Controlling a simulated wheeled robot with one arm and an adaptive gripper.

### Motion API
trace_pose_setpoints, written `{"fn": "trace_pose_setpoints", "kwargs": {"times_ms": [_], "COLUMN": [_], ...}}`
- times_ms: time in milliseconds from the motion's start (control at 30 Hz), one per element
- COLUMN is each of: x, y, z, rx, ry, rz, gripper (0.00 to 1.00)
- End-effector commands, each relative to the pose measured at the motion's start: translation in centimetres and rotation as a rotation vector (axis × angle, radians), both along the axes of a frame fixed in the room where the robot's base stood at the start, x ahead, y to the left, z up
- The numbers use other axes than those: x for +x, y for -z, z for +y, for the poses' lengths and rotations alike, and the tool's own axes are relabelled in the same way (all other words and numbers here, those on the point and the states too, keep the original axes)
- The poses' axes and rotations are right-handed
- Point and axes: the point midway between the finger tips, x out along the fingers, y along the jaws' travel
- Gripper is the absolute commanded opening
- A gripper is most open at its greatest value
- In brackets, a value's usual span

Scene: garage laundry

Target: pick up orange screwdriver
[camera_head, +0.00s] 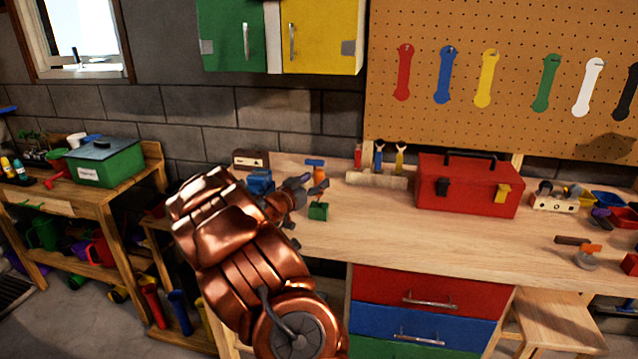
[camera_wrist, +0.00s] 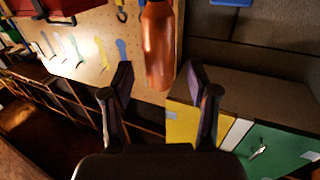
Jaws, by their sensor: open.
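An orange upright handle, seemingly the orange screwdriver (camera_head: 319,174), stands on the workbench just right of my gripper (camera_head: 298,208). Its lower part is not clear in the head view. In the wrist view, which looks upside down, the orange handle (camera_wrist: 159,45) hangs from the top edge, with its rounded end toward the gap between the fingers. My gripper (camera_wrist: 160,78) is open, with a dark finger on each side of the handle's line. The fingers look apart from the handle, and nothing is held.
A small green block (camera_head: 318,212) and a blue item (camera_head: 260,182) are close to my gripper. A red toolbox (camera_head: 468,190) and a wooden rack (camera_head: 376,179) stand to the right. The pegboard (camera_head: 520,60) is behind. The bench front is clear.

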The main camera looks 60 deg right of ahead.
Motion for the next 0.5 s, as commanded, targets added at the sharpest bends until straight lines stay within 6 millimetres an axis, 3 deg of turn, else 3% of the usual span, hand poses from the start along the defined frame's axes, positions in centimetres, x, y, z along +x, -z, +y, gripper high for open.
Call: {"fn": "trace_pose_setpoints", "kwargs": {"times_ms": [200,500], "x": [-0.1,0.0], "y": [-0.1,0.0], "z": [-1.9,-2.5], "rx": [0.000,0.001], "ry": [-0.001,-0.002], "rz": [-0.002,-0.002], "gripper": [0.59,0.59]}}
